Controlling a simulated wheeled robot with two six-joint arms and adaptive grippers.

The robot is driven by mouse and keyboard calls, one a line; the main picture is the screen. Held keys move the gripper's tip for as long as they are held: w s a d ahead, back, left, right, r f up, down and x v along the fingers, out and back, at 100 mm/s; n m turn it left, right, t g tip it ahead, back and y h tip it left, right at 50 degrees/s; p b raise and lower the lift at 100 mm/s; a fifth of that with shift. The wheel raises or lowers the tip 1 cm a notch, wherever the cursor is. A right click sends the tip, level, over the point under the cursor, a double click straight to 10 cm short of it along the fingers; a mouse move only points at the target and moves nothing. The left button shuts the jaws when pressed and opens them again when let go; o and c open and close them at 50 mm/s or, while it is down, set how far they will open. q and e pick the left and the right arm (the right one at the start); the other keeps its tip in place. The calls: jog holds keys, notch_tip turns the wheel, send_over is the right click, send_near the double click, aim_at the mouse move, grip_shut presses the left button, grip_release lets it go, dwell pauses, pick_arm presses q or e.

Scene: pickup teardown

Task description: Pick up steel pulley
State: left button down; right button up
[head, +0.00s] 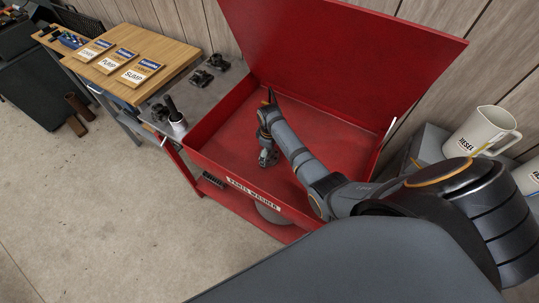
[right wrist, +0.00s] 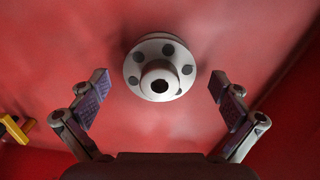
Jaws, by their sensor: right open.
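The steel pulley (right wrist: 159,70) shows in the right wrist view as a round grey flange with several dark holes around a raised hub with a central bore. It lies on the red floor of the parts washer (head: 225,125). My right gripper (right wrist: 158,88) is open, with one finger on each side of the pulley and clear gaps between, touching neither side. In the head view the right gripper (head: 267,157) points down into the washer basin, and the pulley is hard to tell apart from it there. My left gripper is not in view.
The washer's raised red lid (head: 340,50) stands behind my right arm, and basin walls surround the gripper. A yellow object (right wrist: 14,130) is at the wrist view's left edge. A grey bench (head: 205,88) with dark parts is at left, a white jug (head: 480,132) at right.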

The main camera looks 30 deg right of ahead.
aim_at(270, 152)
jog(key=shift+r, duration=0.1)
jog(key=c, duration=1.7)
notch_tip(270, 152, up, 10)
jog(key=shift+b, duration=0.5)
jog(key=shift+c, duration=0.2)
